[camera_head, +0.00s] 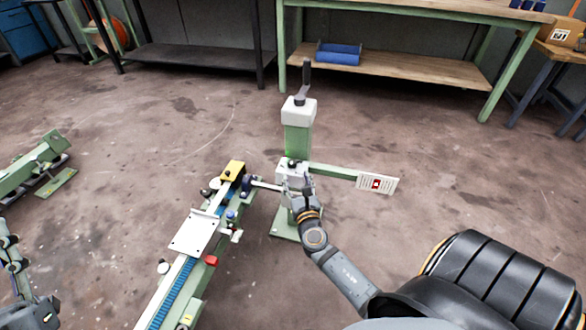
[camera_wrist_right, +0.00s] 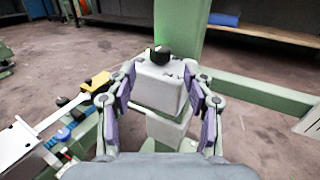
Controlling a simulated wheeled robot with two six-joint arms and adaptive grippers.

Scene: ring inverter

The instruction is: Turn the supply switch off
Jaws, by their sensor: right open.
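A white box with a black knob (camera_wrist_right: 160,53) on top sits on the green post, and it looks like the supply switch. In the head view the white box (camera_head: 284,172) is partly hidden by my right gripper (camera_head: 296,183). In the right wrist view my right gripper (camera_wrist_right: 163,85) is open, with one finger on each side of the box. I cannot tell whether the fingers touch it. The knob stands just above and beyond the fingertips. Part of my left arm, with what looks like my left gripper (camera_head: 10,245), shows at the left edge.
A green arm carries a white plate with a red part (camera_head: 376,184) to the right of the post. A green conveyor frame (camera_head: 190,265) with a yellow block (camera_head: 232,170) stands on the left. A tall lever (camera_head: 305,80) tops the post.

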